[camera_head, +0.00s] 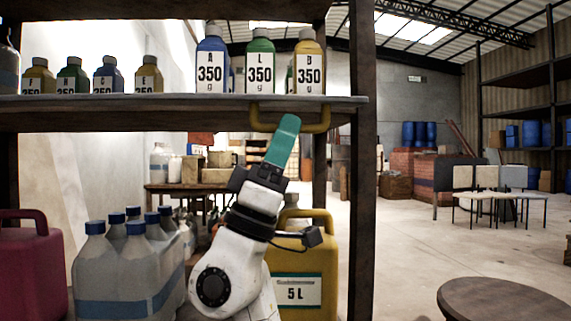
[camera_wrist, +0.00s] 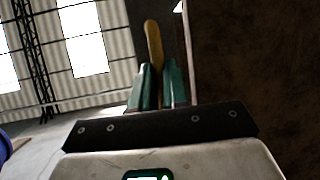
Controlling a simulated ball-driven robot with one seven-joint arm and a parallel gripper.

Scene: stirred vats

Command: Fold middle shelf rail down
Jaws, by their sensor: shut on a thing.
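The middle shelf (camera_head: 120,114) runs across the upper left in the head view. Its yellow rail (camera_head: 322,119) is a U-shaped bar near the right end, with its cross bar low against the shelf's front edge. My gripper (camera_head: 287,124) has teal fingers, reaches up from below and is shut on the rail, hiding part of the cross bar. In the wrist view the yellow rail (camera_wrist: 153,42) rises between the two teal fingertips of my gripper (camera_wrist: 160,75).
Blue, green and yellow bottles (camera_head: 260,65) marked 350 g stand on the shelf above the rail. Below are grey bottles (camera_head: 115,270), a yellow 5 L can (camera_head: 318,255) and a magenta can (camera_head: 30,265). A dark post (camera_head: 363,180) stands right of the rail.

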